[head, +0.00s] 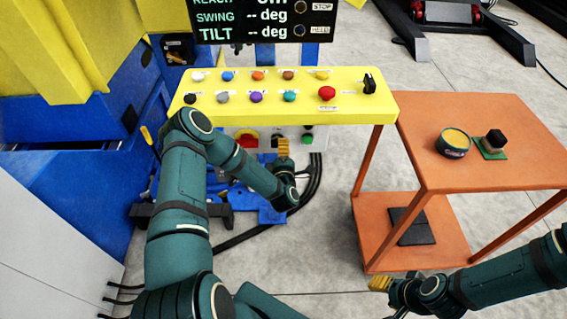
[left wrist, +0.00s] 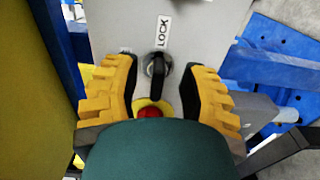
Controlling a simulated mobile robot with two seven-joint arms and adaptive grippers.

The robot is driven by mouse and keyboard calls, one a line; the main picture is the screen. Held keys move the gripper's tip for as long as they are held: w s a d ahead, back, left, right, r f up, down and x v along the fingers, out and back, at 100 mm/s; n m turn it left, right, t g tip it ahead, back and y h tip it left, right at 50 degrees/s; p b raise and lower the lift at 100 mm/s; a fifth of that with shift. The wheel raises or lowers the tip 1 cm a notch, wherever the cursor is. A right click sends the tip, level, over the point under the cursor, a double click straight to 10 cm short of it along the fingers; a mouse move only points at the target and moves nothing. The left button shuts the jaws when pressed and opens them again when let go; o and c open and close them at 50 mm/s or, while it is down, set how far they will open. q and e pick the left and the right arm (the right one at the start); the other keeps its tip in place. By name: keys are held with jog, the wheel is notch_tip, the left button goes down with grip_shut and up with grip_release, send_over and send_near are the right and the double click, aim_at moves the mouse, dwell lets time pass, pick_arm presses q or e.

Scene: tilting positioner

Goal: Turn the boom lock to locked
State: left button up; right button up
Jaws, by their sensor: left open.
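The boom lock is a black rotary knob (left wrist: 158,75) on a grey panel, with a white LOCK label (left wrist: 163,31) above it in the left wrist view. Its bar stands about upright in that view; I cannot tell which end is the pointer. A smaller label to its upper left is unreadable. My left gripper (left wrist: 160,70) is open, with one yellow finger on each side of the knob; contact is not clear. In the head view my left gripper (head: 284,150) is in front of the grey panel under the yellow console. My right gripper (head: 380,284) is at the lower right, its jaws unclear.
A red button on yellow (left wrist: 149,111) sits just below the knob in the left wrist view. The yellow console (head: 345,108) with several coloured buttons overhangs the panel. An orange table (head: 480,120) stands at right, carrying a round tin (head: 453,143) and a black block (head: 494,143).

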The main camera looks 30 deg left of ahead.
pick_arm(q)
jog(key=v, duration=0.9)
jog(key=shift+s, duration=0.3)
jog(key=shift+d, duration=0.15)
